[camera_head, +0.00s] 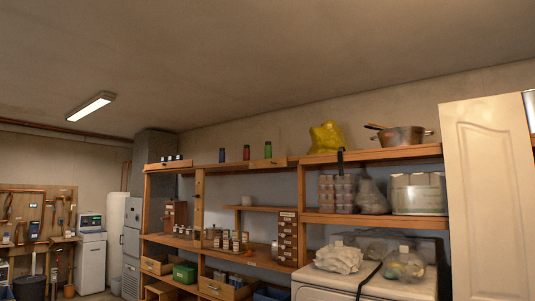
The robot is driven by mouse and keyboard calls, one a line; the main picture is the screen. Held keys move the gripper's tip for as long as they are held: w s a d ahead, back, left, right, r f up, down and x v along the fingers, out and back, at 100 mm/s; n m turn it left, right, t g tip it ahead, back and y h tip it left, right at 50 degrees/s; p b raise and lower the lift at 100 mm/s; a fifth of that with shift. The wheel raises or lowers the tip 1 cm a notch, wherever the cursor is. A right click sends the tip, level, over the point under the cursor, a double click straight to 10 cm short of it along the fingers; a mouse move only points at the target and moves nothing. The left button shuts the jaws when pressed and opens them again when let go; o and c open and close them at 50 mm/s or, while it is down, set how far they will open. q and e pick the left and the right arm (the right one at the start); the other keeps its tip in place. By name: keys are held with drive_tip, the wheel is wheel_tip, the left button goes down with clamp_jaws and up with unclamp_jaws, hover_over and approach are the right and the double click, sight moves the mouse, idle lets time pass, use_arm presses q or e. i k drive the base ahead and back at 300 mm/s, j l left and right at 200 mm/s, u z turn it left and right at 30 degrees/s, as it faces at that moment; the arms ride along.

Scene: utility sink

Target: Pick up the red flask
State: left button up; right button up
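The red flask (246,153) stands upright on the top board of the wooden shelving, small and far off. It is between a blue flask (222,155) to its left and a green flask (268,150) to its right, with gaps between them. Neither of my grippers is in view.
Wooden shelving (225,165) runs along the back wall. A yellow bag (326,137) and a metal pot (402,136) sit on its right-hand top shelf. A white door panel (490,200) stands at the right. A tool board (38,212) hangs at the far left.

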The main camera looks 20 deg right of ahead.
sight(246, 150)
drive_tip(key=i+l+z, duration=0.7)
drive_tip(key=i, duration=0.25)
drive_tip(key=i+z, duration=0.35)
drive_tip(key=i, duration=0.15)
drive_tip(key=i+u, duration=0.4)
drive_tip(key=i, duration=0.2)
drive_tip(key=i+l+u, duration=0.25)
drive_tip(key=i+u, duration=0.15)
drive_tip(key=i, duration=0.2)
drive_tip(key=i+j+u, duration=0.1)
drive_tip(key=i+u, duration=0.25)
drive_tip(key=i, duration=0.25)
drive_tip(key=i+l+u, duration=0.1)
drive_tip(key=i+u, duration=0.3)
drive_tip(key=i, duration=0.15)
drive_tip(key=i+z, duration=0.45)
drive_tip(key=i+j+z, duration=0.25)
drive_tip(key=i+z, duration=0.2)
drive_tip(key=k, duration=0.05)
